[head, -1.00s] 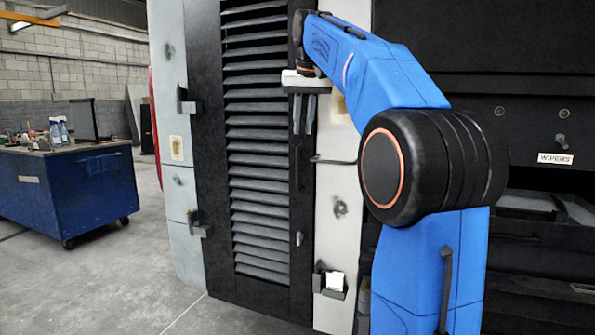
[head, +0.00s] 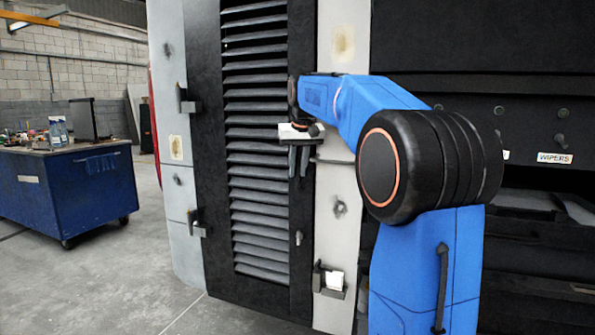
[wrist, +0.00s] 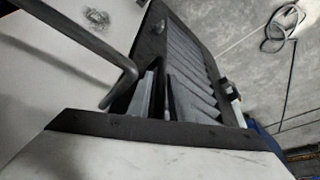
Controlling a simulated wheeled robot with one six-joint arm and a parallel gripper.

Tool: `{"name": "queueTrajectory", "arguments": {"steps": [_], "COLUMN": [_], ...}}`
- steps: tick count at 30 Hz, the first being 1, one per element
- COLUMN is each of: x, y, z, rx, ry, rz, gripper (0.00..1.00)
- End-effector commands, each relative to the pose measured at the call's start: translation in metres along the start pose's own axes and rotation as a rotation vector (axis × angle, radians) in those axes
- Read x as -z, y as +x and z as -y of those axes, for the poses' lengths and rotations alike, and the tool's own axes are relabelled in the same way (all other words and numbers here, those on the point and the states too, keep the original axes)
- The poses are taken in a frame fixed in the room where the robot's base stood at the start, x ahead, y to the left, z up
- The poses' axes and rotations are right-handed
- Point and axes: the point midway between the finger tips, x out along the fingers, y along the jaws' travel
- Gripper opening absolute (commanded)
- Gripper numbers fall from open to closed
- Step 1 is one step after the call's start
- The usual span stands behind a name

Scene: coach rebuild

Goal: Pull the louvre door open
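The louvre door (head: 262,215) is a tall black panel with grey slats. It looks shut in its frame. In the wrist view the fingers (wrist: 160,100) lie over the door's dark edge.
A bent grey rod (wrist: 115,55) on the pale panel is close beside my fingers. A small box holder (head: 330,281) is low on that panel. Hinges (head: 195,225) are at the door's left. A blue cart (head: 70,190) stands far left; the floor between is clear.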

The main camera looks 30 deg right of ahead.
Motion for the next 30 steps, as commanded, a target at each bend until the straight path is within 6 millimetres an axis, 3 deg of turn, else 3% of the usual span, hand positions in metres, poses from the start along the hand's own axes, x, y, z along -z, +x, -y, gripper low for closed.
{"name": "queueTrajectory", "arguments": {"steps": [12,15,23,30], "x": [0.000,0.000,-0.002,-0.020], "y": [0.007,0.007,0.007,-0.001], "z": [0.000,0.000,0.001,0.015], "rx": [0.000,0.000,-0.001,-0.020], "ry": [0.000,0.000,0.004,0.047], "rz": [0.000,0.000,0.000,0.000], "gripper": [0.18,0.00,0.00,0.00]}}
